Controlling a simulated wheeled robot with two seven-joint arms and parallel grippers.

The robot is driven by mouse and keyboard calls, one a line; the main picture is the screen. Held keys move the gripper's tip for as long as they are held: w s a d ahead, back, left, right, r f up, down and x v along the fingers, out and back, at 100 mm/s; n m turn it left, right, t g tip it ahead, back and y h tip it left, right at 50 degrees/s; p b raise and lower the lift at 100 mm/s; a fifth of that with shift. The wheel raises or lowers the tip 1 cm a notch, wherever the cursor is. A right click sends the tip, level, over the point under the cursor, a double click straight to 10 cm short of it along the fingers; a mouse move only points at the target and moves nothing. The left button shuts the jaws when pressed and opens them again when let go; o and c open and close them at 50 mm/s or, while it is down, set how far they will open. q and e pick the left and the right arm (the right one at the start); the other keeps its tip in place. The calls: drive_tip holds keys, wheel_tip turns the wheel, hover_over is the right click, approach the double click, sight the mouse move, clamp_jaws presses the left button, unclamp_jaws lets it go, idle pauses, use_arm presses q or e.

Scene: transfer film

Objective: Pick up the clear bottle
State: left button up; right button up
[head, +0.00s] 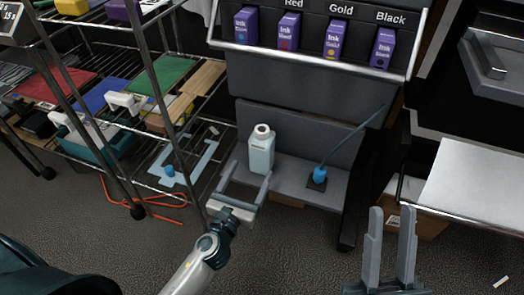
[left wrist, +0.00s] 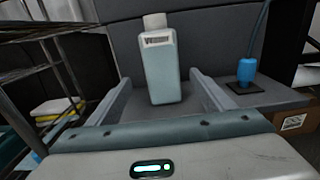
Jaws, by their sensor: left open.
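The clear bottle (head: 261,152) stands upright on the low grey shelf of the machine, pale bluish with a white cap and a small label. It also shows in the left wrist view (left wrist: 161,68), beyond and between the fingers. My left gripper (head: 246,178) is open, with its fingers pointing at the bottle and one on either side of its lower part; I cannot tell whether they touch it. The left gripper also shows in the wrist view (left wrist: 163,92). My right gripper (head: 391,215) is at the lower right, fingers upright and apart, empty, away from the bottle.
A blue nozzle (head: 319,174) with a cable stands on the same shelf (head: 288,183), right of the bottle. Ink boxes (head: 337,39) line the rack above. A wire shelf (head: 190,100) with coloured films is at the left. A white-topped table (head: 480,185) is at the right.

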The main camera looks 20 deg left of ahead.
sight(257, 159)
use_arm(q)
drive_tip(key=w, duration=0.3)
drive_tip(key=shift+w+d, duration=0.1)
drive_tip(key=shift+w, duration=0.65)
use_arm(e)
drive_tip(key=shift+d+r, duration=0.2)
drive_tip(key=shift+d, duration=0.05)
